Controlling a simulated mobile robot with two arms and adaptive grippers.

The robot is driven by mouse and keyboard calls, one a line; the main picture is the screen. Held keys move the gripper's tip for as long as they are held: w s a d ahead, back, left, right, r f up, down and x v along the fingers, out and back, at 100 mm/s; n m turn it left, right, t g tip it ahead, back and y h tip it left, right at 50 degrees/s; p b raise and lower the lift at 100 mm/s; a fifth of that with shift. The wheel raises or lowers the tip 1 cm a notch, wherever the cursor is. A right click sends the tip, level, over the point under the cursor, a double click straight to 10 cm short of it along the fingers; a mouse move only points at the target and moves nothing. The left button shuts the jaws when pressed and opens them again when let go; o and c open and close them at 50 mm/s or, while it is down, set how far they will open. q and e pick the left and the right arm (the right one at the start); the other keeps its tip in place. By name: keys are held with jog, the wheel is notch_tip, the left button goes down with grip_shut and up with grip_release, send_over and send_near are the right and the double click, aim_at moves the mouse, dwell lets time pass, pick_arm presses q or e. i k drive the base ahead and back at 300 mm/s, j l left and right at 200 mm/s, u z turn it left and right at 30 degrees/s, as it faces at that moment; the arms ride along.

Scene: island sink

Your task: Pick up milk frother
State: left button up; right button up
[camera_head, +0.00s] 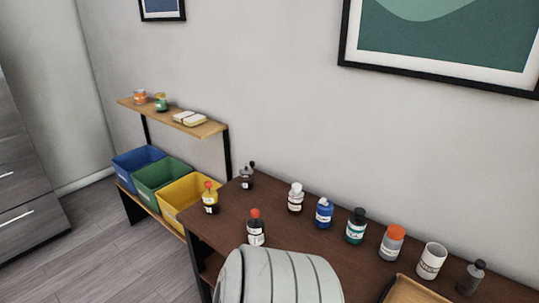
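I cannot pick out a milk frother for certain among the things on the dark brown table (330,251). A small dark grey item with a knob on top (247,179) stands at the table's back left corner. Another dark grey bottle-like item (471,279) stands at the far right; its details are too small to tell. Neither of my grippers is in view. A large pale, banded rounded shape in the lower middle covers part of the table's front.
Two red-topped bottles (210,198) (256,228) stand at the left. Several containers, including a blue bottle (324,213) and white cup (431,260), line the back. A wooden tray (408,291) is front right. Blue (128,168), green (150,186) and yellow (176,205) bins stand left.

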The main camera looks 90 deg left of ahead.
aim_at(255, 231)
jog(key=u, duration=1.7)
